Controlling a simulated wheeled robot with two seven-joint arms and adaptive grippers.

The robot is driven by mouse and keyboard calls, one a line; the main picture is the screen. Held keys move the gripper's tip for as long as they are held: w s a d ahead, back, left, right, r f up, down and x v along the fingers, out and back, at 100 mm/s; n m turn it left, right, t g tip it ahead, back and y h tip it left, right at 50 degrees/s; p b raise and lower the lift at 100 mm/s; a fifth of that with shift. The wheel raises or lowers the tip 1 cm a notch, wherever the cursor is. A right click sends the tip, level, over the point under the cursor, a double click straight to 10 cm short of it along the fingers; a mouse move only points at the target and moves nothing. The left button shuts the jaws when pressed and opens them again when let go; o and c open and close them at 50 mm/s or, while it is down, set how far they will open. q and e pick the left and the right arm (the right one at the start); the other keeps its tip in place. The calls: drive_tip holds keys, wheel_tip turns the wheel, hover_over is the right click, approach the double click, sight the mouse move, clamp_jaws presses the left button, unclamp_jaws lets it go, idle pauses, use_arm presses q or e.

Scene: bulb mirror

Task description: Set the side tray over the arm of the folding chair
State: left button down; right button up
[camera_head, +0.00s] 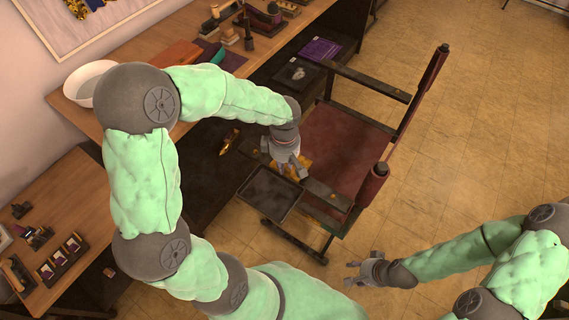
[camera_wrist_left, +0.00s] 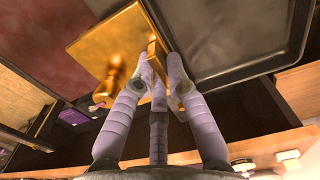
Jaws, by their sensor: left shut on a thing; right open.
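The folding chair has a dark red seat (camera_head: 345,150) and dark arms; its near arm (camera_head: 325,192) lies beside my left gripper. The side tray (camera_head: 270,195) is a dark, rimmed rectangle on the outer side of that arm. The tray also fills the upper right of the left wrist view (camera_wrist_left: 235,35), with a gold bracket (camera_wrist_left: 105,50) beside it. My left gripper (camera_head: 290,172) is shut on the bracket's upright gold part, close to the near arm. I cannot tell whether the bracket touches the arm. My right gripper (camera_head: 358,272) is open and empty, near the chair's front.
A long wooden bench (camera_head: 185,65) with several small items and a white bowl (camera_head: 88,82) runs behind. A lower wooden table (camera_head: 60,220) with small boxes stands at left. The tiled floor (camera_head: 490,130) right of the chair is clear.

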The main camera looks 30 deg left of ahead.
use_arm(q)
drive_tip(key=shift+f+b, duration=1.45)
drive_tip(key=shift+f, duration=0.25)
drive_tip(key=c, duration=1.2)
unclamp_jaws()
drive_tip(key=shift+r, duration=0.1)
drive_tip(key=shift+o, duration=0.2)
drive_tip(key=shift+r+p, duration=2.45)
drive_tip(key=shift+r, duration=1.05)
drive_tip(key=shift+f, duration=0.1)
